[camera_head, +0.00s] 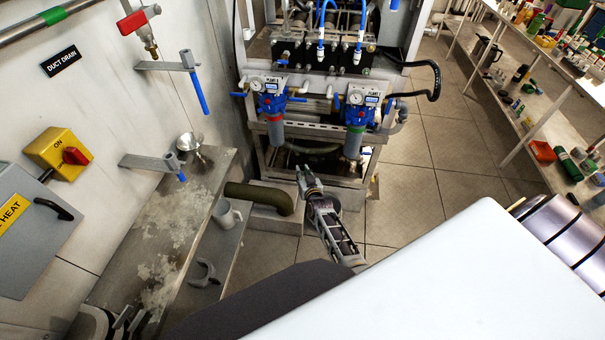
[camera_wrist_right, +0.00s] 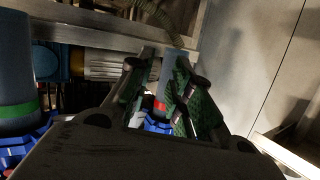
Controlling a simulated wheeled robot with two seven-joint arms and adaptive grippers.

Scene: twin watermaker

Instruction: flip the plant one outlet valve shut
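Two blue filter housings hang on the watermaker frame, the left with a red ring (camera_head: 272,104) and the right with a green ring (camera_head: 357,116). A small gauge label sits above each. The left housing has blue valve handles at its left (camera_head: 239,95) and right (camera_head: 298,99); I cannot tell which is the outlet. My right gripper (camera_head: 308,181) is in front of and below the housings, apart from them. In the right wrist view its fingers (camera_wrist_right: 158,92) are spread and empty, with the red-ringed housing (camera_wrist_right: 161,104) beyond the gap. My left gripper is not in view.
A stained metal bench (camera_head: 170,225) and a thick drain pipe (camera_head: 258,196) stand left of my right gripper. A grey mug (camera_head: 227,215) is on the lower shelf. Shelves with bottles (camera_head: 575,60) line the right side. The tiled floor (camera_head: 440,180) between is clear.

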